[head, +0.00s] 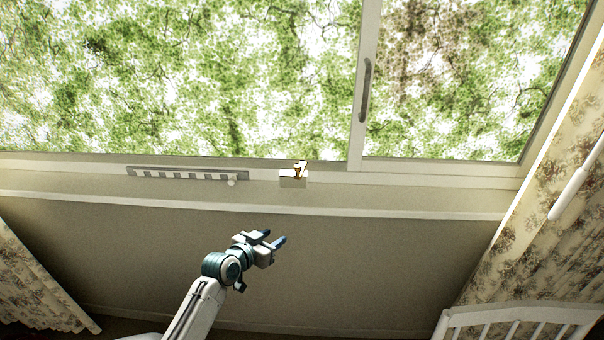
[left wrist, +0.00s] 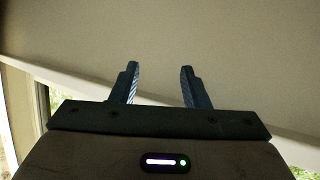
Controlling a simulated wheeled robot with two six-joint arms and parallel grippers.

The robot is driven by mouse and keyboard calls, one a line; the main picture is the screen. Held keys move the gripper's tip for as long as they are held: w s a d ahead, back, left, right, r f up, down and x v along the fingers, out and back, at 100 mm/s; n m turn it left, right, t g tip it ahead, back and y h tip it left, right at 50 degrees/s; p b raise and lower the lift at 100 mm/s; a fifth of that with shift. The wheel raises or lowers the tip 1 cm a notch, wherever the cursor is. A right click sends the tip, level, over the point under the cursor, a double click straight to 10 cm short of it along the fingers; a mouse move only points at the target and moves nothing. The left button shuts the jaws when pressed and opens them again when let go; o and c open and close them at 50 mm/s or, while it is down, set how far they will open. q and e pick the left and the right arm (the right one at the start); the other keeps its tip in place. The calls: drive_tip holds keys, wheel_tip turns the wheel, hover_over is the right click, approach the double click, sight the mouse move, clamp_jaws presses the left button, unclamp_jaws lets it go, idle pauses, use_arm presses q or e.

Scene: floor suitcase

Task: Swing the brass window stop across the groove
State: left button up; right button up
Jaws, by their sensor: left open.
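The small brass window stop (head: 298,170) sits on a pale block (head: 293,182) on the window sill, at the foot of the window. It stands a little left of the upright frame between the panes. The groove runs along the window track (head: 330,176), but it is too small to make out clearly. My left gripper (head: 276,238) is open and empty, below the sill and in front of the wall, apart from the stop. In the left wrist view its two blue fingers (left wrist: 158,80) are spread with only plain wall beyond. My right gripper is not in view.
A notched grey strip with a round knob (head: 185,175) lies on the sill to the left. A window handle (head: 366,90) is on the upright frame. Curtains hang at both sides, and a white slatted rail (head: 520,315) stands lower right. The wall before the gripper is clear.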

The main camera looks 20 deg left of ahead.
use_arm(q)
wheel_tip(320, 180, up, 8)
drive_tip(key=d+m+t+h, duration=0.1)
drive_tip(key=d, duration=0.1)
drive_tip(key=t+h, duration=0.1)
drive_tip(key=t, duration=0.2)
approach(296, 169)
drive_tip(key=w, duration=0.2)
drive_tip(key=shift+w+d+r+b, duration=0.2)
drive_tip(key=shift+w+d+b, duration=0.1)
drive_tip(key=shift+w, duration=0.1)
drive_tip(key=p+x, duration=0.1)
drive_tip(key=x, duration=0.7)
drive_tip(key=shift+w+d+f, duration=0.1)
drive_tip(key=shift+w+f, duration=0.05)
drive_tip(key=shift+w, duration=0.1)
drive_tip(key=shift+x, duration=0.75)
drive_tip(key=shift+d, duration=0.1)
drive_tip(key=shift+c, duration=0.3)
